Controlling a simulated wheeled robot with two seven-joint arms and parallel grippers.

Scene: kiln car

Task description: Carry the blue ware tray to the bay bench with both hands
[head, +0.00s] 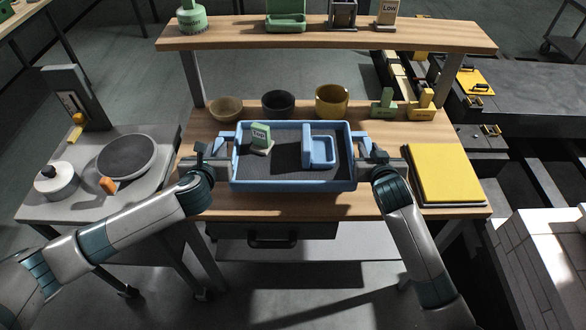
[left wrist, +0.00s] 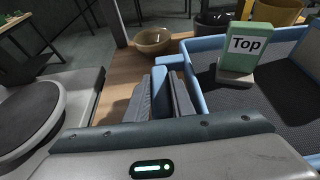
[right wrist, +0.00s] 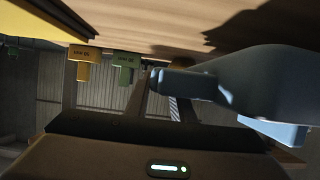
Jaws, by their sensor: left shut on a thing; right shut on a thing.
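The blue ware tray (head: 292,186) is over the middle of the wooden bench (head: 215,205) and looks about level. A green block marked "Top" (head: 261,135) and a small blue open box (head: 319,150) are inside it. My left gripper (head: 222,150) is shut on the tray's left handle, which also shows between the fingers in the left wrist view (left wrist: 160,92). My right gripper (head: 368,151) is shut on the right handle, seen in the right wrist view (right wrist: 180,85). I cannot tell whether the tray's underside touches the bench.
Three bowls stand behind the tray: tan (head: 227,109), dark (head: 278,103) and yellow (head: 332,101). Yellow boards (head: 446,173) lie right of it. A raised shelf (head: 330,37) spans the back. A grey side table (head: 50,205) with a pan stands left. Bare wood lies in front.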

